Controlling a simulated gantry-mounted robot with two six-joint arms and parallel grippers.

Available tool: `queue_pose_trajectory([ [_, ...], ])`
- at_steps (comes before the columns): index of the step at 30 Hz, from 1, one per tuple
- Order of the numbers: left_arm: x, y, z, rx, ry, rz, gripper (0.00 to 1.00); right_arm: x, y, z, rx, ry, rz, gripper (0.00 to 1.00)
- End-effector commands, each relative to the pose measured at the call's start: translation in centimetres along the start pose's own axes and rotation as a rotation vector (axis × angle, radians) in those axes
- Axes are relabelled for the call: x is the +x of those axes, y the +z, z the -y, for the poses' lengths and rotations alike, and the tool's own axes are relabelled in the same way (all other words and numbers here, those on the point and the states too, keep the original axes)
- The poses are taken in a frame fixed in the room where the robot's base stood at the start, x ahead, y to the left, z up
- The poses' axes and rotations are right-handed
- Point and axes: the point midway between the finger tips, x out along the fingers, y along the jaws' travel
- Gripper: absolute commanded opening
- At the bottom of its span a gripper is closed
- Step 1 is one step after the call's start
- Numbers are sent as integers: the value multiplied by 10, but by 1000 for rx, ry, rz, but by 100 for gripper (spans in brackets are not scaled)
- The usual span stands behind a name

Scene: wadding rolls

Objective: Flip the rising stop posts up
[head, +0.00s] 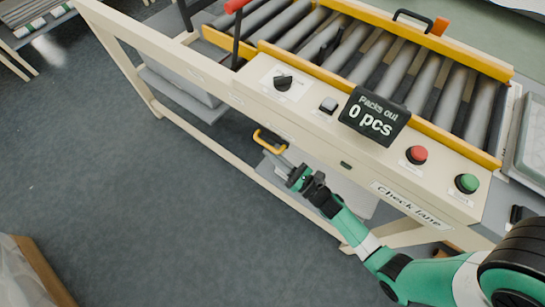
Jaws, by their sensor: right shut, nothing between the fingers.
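The conveyor lane (330,78) has grey rollers between yellow side rails. I cannot clearly pick out the stop posts; small dark pieces (322,52) lie among the rollers. A black lever with a red grip (236,22) stands upright at the left. A yellow handle (268,142) sticks out below the front panel. My right gripper (284,163) is shut and empty, just below and right of the yellow handle; whether they touch is unclear. My left gripper is not in view.
The cream front panel carries a black selector knob (283,82), a small rocker switch (328,105), a display (374,116) reading "Packs out 0 pcs", a red button (417,154) and a green button (467,183). The floor (130,210) at left is clear.

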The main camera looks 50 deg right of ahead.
Motion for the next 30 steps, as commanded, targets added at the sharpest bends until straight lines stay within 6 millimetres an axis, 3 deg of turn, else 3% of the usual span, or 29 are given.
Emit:
queue_pose_trajectory([
  [10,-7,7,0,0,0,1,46,-1,-6,0,-1,4,8,0],
  [18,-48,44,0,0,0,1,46,-12,-52,3,1,6,6,0],
  [20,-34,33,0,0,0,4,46,-25,-39,2,1,-1,0,0],
  [24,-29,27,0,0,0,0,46,-60,-38,2,1,-3,0,0],
  [30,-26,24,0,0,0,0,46,-96,-38,3,-1,-2,3,0],
])
